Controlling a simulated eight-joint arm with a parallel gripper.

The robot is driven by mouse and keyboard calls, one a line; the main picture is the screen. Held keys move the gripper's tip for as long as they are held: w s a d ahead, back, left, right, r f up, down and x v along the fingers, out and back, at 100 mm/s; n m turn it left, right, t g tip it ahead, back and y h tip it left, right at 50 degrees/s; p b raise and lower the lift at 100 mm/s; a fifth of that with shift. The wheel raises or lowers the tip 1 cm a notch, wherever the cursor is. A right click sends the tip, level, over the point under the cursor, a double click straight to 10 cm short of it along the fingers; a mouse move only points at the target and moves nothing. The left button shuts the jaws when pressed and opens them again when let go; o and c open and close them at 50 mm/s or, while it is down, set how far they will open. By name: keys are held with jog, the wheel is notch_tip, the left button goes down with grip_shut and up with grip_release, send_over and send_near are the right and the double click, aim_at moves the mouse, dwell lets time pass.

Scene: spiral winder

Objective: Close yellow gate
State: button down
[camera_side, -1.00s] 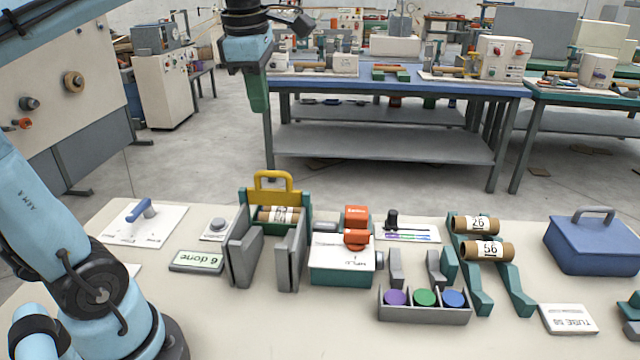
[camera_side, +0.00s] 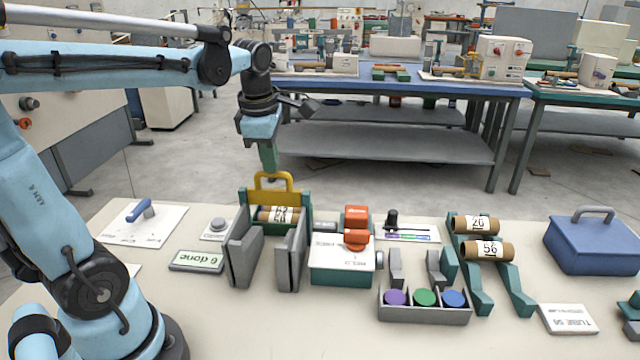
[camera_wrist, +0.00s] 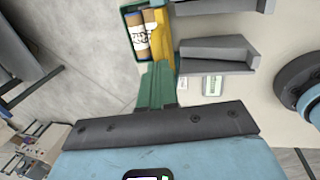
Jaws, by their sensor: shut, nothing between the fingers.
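The yellow gate (camera_side: 274,197) stands upright with its arched handle on the winder (camera_side: 238,250), in front of or around a cardboard tube (camera_side: 279,214) with a printed label. In the wrist view the yellow gate (camera_wrist: 160,45) is a strip beside two brown tubes (camera_wrist: 141,38) in a green-edged holder. My gripper (camera_side: 270,165) points down, its green fingers shut and empty, just above the gate's handle. In the wrist view the fingers (camera_wrist: 157,72) reach to the near end of the gate. I cannot tell whether they touch it.
Grey guide walls (camera_side: 292,260) stand in front of the gate. A green-and-white box with an orange knob (camera_side: 356,238) is to the right. A "6 done" display (camera_side: 197,261) and a blue-handled lever panel (camera_side: 140,222) are to the left.

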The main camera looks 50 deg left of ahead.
aim_at(274, 190)
jog(key=shift+f, duration=0.15)
jog(key=shift+f, duration=2.9)
jog(key=shift+w, duration=0.1)
notch_tip(274, 190, up, 14)
jog(key=s+d, duration=0.2)
jog(key=s+d+f+m+t, duration=0.1)
jog(key=d+f+m, duration=0.2)
jog(key=m, duration=0.6)
jog(key=d+f+m+t+h, duration=0.1)
jog(key=d+f+m+t, duration=0.1)
jog(key=f+m, duration=0.3)
jog(key=s+d+f+m+t, duration=0.1)
jog(key=d+f+m, duration=0.3)
jog(key=m, duration=0.9)
jog(key=shift+s+d+f+t, duration=0.15)
jog(key=shift+s+d+t, duration=0.15)
jog(key=shift+t, duration=0.4)
